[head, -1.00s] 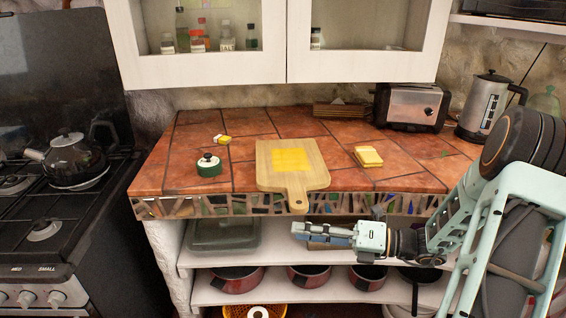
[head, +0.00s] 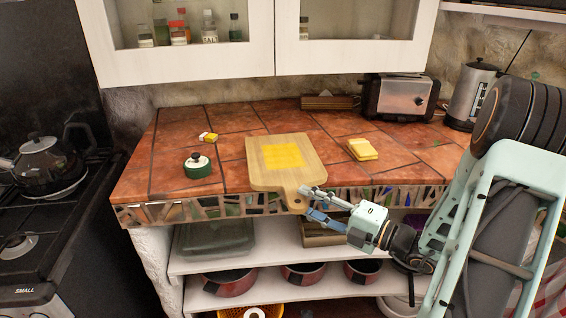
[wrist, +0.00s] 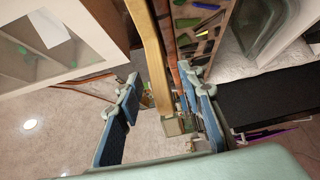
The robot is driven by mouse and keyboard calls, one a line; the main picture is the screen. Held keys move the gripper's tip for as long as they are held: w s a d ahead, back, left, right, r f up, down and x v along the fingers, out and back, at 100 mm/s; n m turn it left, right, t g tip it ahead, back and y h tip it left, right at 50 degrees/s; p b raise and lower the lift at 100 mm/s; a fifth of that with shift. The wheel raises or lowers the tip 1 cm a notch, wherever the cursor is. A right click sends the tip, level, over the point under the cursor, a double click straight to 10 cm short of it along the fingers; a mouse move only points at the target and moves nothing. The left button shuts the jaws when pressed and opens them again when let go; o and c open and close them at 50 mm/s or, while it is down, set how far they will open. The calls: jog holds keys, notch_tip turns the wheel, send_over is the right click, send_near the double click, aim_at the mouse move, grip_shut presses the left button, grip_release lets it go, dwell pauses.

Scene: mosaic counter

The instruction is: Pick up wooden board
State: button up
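The wooden board (head: 264,182) lies flat on the tiled counter, its handle jutting over the front edge. A yellow patch (head: 283,156) shows on its top face; I cannot tell if it is separate. My gripper (head: 306,201) is open at the handle, one finger above it and one below. In the wrist view the board (wrist: 152,58) shows edge-on between the two spread fingers of my gripper (wrist: 159,80). The gap to each finger is visible there, so the fingers do not appear to grip it.
The counter (head: 225,125) also holds a green pot (head: 197,166), yellow slices (head: 362,149), a small yellow-and-white item (head: 208,137), a toaster (head: 400,97) and a kettle (head: 470,96). Shelves with pans (head: 303,273) lie below. A stove (head: 45,230) stands left.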

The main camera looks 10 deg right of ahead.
aim_at(283, 189)
jog(key=b+x, duration=0.1)
jog(key=x, duration=0.4)
jog(key=shift+w+d, duration=0.1)
jog(key=shift+w, duration=0.15)
jog(key=shift+c, duration=0.5)
grip_shut()
jog(key=shift+r, duration=0.15)
